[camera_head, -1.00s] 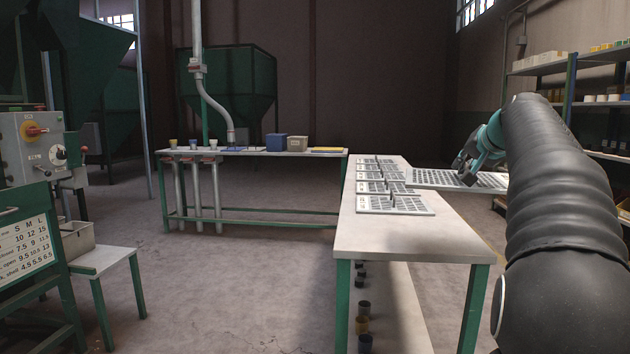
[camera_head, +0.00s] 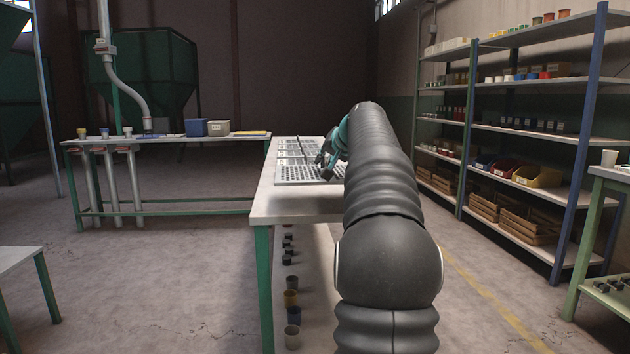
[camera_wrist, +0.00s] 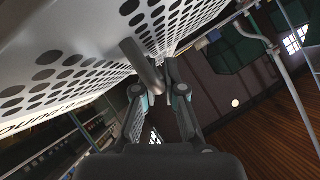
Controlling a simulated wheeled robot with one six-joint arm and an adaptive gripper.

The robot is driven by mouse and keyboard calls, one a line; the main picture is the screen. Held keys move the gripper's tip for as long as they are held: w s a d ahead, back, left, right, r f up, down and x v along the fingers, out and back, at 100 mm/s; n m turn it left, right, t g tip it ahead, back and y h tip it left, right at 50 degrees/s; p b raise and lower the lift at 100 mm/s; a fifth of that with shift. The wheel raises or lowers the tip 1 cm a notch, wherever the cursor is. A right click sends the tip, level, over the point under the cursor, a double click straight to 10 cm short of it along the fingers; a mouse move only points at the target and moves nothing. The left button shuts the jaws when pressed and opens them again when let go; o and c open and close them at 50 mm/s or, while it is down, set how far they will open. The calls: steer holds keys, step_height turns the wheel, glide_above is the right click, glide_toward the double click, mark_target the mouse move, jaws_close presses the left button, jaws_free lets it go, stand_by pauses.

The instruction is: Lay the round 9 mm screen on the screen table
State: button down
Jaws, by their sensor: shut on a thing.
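My gripper (camera_head: 325,160) is shut on a grey bar-like handle (camera_wrist: 141,60) of a pale perforated screen. The screen (camera_head: 303,175) has rows of round holes and looks roughly level over the far part of a white-topped table (camera_head: 290,209) with green legs. I cannot tell whether it touches the top. In the wrist view the screen (camera_wrist: 78,50) is large, with dark lettering at its lower left, only partly readable. Other screens (camera_head: 295,148) show just behind it on the table, partly hidden. My arm hides the table's right side.
The near part of the table top is bare. Several small cups (camera_head: 292,297) stand below it. A long bench (camera_head: 180,140) with a blue box (camera_head: 207,128) is behind at left. Shelving (camera_head: 535,134) fills the right. Open floor lies left of the table.

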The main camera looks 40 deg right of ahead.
mark_target(318, 168)
steer(key=x, duration=0.4)
steer(key=d+x, duration=0.1)
steer(key=x, duration=0.2)
steer(key=shift+f, duration=0.1)
steer(key=shift+f+b, duration=0.65)
steer(key=shift+f, duration=1.3)
steer(key=shift+f, duration=0.2)
steer(key=c, duration=1.3)
jaws_free()
steer(key=shift+o, duration=0.2)
steer(key=shift+r, duration=0.1)
steer(key=shift+s+r, duration=0.15)
steer(key=shift+s, duration=0.05)
steer(key=v, duration=1.1)
steer(key=shift+s+r, duration=0.15)
steer(key=shift+s, duration=0.1)
